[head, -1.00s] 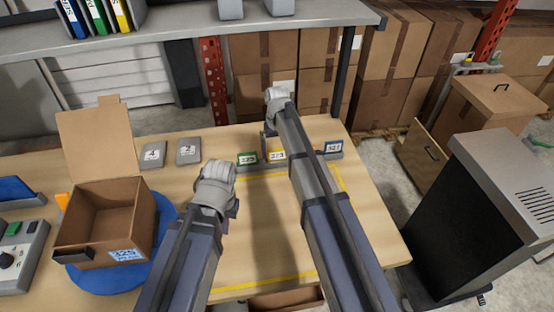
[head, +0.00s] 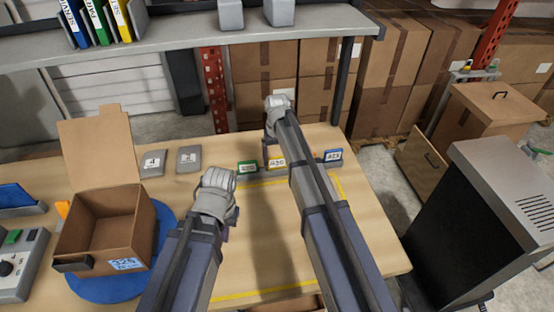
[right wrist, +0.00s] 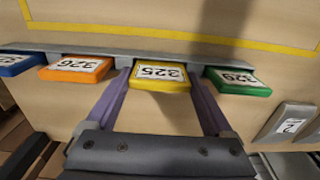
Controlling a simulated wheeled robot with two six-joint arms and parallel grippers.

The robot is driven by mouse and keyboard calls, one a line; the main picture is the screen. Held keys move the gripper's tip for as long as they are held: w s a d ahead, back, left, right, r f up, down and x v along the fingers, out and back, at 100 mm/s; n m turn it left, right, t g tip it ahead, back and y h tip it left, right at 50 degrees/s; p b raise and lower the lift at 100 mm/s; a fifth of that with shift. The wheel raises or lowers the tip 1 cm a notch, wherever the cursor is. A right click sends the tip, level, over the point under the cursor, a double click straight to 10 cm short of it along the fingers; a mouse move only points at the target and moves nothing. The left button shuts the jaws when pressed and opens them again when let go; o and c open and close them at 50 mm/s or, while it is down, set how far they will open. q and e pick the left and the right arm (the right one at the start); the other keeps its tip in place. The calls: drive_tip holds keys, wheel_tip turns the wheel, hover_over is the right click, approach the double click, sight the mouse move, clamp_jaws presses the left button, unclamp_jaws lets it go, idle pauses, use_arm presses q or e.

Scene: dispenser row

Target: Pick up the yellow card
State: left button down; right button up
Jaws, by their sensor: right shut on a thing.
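The yellow card (right wrist: 160,77), with a white label reading 325, sits in a grey holder strip (right wrist: 125,57) between the orange and green cards in the right wrist view. It also shows in the head view (head: 277,163), partly behind my right arm. My right gripper (right wrist: 160,85) has a purple finger on each side of the yellow card and is shut on it. In the head view the right gripper (head: 270,150) is mostly hidden by its wrist. My left gripper (head: 228,222) hangs over the table, apart from the cards; its fingers are mostly hidden.
Green (right wrist: 237,81), orange (right wrist: 75,69) and blue (right wrist: 18,64) cards share the row. An open cardboard box (head: 105,220) stands on a blue disc (head: 100,288) at the left. Grey blocks (head: 189,160) lie behind. A shelf (head: 180,48) overhangs the back. The table's front middle is clear.

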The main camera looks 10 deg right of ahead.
wheel_tip(320, 180, up, 10)
drive_tip(key=p, duration=0.9)
drive_tip(key=shift+f, duration=0.15)
wheel_tip(320, 180, down, 2)
drive_tip(key=shift+f+b, duration=0.25)
drive_tip(key=shift+b, duration=0.9)
drive_tip(key=shift+r, duration=0.1)
